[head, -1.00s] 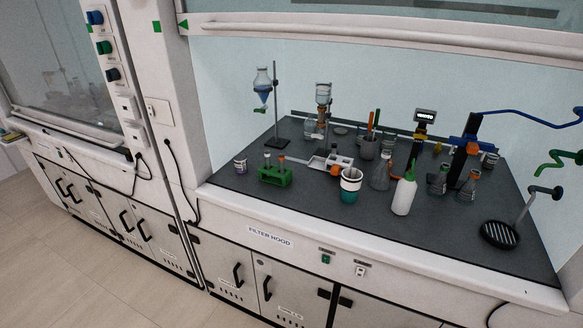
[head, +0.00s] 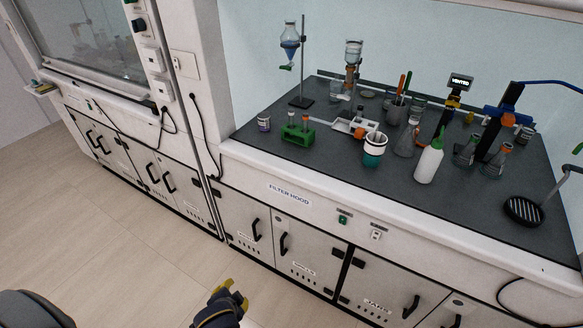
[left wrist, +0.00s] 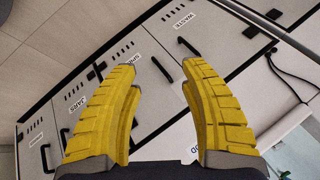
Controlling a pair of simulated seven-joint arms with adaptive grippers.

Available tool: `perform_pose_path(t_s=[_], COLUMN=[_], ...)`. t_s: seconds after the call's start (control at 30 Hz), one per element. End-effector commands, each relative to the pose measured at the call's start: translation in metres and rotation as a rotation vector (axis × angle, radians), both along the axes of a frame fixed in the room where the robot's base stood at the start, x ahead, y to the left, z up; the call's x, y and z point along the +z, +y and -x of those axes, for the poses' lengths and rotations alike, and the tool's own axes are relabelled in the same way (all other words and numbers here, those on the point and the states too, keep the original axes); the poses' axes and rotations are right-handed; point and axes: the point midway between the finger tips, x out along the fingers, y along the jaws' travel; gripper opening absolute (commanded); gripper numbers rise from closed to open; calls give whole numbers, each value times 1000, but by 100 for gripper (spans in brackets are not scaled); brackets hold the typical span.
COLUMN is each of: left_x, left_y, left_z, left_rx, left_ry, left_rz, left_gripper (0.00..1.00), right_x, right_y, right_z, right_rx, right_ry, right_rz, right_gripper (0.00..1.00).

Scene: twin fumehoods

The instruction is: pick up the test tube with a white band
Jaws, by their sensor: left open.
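A green test tube rack (head: 298,134) stands near the front left of the dark hood worktop, with small test tubes (head: 291,118) upright in it. The tubes are too small to tell which one has a white band. My left gripper (head: 234,291) shows at the bottom of the head view, low in front of the cabinets and well below the rack. In the left wrist view its yellow fingers (left wrist: 160,80) are spread apart with nothing between them. My right gripper is not in view.
A small jar (head: 264,122) stands left of the rack, and a teal cup (head: 374,150) and white bottle (head: 429,161) to its right. A stand with a funnel (head: 290,45) is behind. The hood's front ledge (head: 300,182) lies between gripper and worktop.

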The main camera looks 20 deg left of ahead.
Motion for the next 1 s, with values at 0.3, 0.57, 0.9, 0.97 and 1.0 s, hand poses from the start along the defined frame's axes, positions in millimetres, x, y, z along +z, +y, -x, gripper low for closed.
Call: perform_pose_path(t_s=[0.3,0.57,0.9,0.97,1.0], left_x=[94,152,264,285,299], left_y=[2,-3,-1,2,3], left_z=[-90,-176,-310,-329,-340], left_rx=[0,-11,-10,-8,-5], left_ry=[-182,-308,-465,-486,-500], left_rz=[85,219,484,529,559], left_gripper=[44,44,44,44,44], right_x=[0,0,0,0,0], right_y=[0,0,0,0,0], right_z=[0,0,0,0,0], right_rx=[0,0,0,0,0], right_ry=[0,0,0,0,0], right_rz=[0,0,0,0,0], right_gripper=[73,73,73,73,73])
